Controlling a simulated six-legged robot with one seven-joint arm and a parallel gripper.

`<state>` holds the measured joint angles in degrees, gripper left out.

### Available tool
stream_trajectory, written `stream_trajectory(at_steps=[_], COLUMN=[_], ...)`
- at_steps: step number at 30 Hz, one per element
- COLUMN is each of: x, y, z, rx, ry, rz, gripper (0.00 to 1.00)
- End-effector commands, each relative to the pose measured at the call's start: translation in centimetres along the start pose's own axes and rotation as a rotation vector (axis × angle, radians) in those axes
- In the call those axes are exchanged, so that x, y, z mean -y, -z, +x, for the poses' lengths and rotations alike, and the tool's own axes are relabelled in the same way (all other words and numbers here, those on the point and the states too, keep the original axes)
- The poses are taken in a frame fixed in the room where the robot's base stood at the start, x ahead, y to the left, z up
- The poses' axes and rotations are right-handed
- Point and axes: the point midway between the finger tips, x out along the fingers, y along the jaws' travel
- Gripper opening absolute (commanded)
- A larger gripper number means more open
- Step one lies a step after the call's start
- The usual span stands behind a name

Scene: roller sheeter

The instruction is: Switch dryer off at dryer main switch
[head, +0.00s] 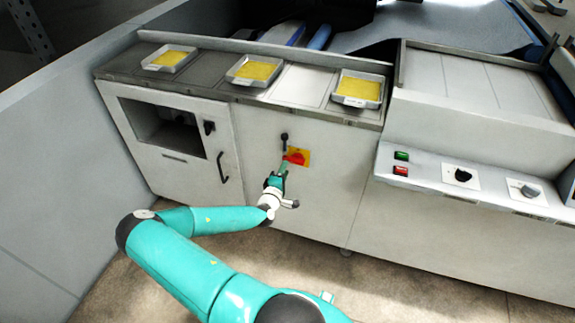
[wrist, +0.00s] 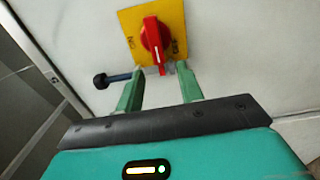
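The main switch is a red rotary knob (wrist: 153,38) on a yellow square plate (wrist: 176,20), fixed to the white cabinet front. In the head view the red knob (head: 296,158) sits in the middle of the cabinet. My gripper (wrist: 158,80) is open, with its two green fingers apart and pointing at the knob. The fingertips are just below the knob in the wrist view, and the gap lines up with it. I cannot tell whether they touch it. In the head view my gripper (head: 281,170) is just below and left of the plate.
Trays with yellow contents (head: 253,73) stand on the cabinet top. A right-hand panel (head: 462,176) carries green and red buttons and two knobs. A cabinet door (head: 172,135) is at left.

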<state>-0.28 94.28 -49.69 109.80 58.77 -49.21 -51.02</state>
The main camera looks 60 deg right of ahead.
Motion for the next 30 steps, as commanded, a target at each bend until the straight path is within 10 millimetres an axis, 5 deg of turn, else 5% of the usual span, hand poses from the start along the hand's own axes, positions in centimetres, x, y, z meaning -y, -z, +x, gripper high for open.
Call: stream_trajectory(at_steps=[12, 30], x=[0.1, 0.1], y=[-0.1, -0.2], z=[-8.2, -9.1], rx=[0.001, 0.003], ry=[0.002, 0.002], rz=[-0.001, 0.0], gripper=[0.37, 0.37])
